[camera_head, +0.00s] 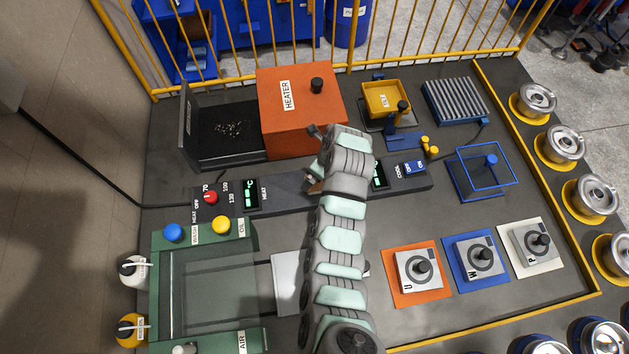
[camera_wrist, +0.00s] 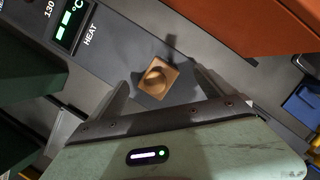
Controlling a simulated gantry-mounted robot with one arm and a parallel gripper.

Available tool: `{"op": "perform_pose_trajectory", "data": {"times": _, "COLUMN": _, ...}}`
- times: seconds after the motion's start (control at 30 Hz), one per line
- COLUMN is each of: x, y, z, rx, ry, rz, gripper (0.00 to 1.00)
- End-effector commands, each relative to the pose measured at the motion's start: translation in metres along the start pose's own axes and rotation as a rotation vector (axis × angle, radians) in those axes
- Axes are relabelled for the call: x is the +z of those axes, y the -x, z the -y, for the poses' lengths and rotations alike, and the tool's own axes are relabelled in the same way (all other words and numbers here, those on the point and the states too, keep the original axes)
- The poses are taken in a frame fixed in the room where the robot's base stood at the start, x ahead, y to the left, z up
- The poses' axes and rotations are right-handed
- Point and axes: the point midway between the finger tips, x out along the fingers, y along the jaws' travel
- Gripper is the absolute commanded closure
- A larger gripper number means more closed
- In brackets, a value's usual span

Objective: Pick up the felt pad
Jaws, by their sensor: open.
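A small tan square piece with a rounded knob or shadow on top, seemingly the felt pad (camera_wrist: 150,88), lies on the dark control panel in the wrist view. In the head view only a small brown bit of it (camera_head: 314,186) shows beside my arm; the rest is hidden. My gripper (camera_wrist: 161,80) is open and empty, its fingers spread to either side of the tan piece in the wrist picture. I cannot tell how high the fingers are above it.
The panel's heat display (camera_head: 251,194) is to the left and the cool display (camera_head: 379,174) to the right. The orange heater (camera_head: 295,115) stands close behind.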

Motion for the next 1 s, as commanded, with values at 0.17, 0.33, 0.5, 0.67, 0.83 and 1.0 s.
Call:
{"op": "perform_pose_trajectory", "data": {"times": 0.17, "x": 0.000, "y": -0.022, "z": -0.004, "rx": 0.004, "ry": 0.001, "rz": -0.003, "gripper": 0.07}}
{"op": "perform_pose_trajectory", "data": {"times": 0.33, "x": 0.000, "y": -0.038, "z": -0.003, "rx": 0.002, "ry": 0.000, "rz": -0.002, "gripper": 0.07}}
{"op": "perform_pose_trajectory", "data": {"times": 0.5, "x": 0.000, "y": -0.043, "z": -0.002, "rx": -0.001, "ry": -0.001, "rz": 0.000, "gripper": 0.07}}
{"op": "perform_pose_trajectory", "data": {"times": 0.67, "x": 0.000, "y": -0.042, "z": -0.002, "rx": -0.001, "ry": -0.001, "rz": 0.000, "gripper": 0.09}}
{"op": "perform_pose_trajectory", "data": {"times": 0.83, "x": 0.000, "y": -0.042, "z": -0.003, "rx": 0.000, "ry": -0.001, "rz": 0.000, "gripper": 0.23}}
{"op": "perform_pose_trajectory", "data": {"times": 1.0, "x": 0.000, "y": -0.042, "z": -0.003, "rx": 0.000, "ry": -0.001, "rz": 0.000, "gripper": 0.37}}
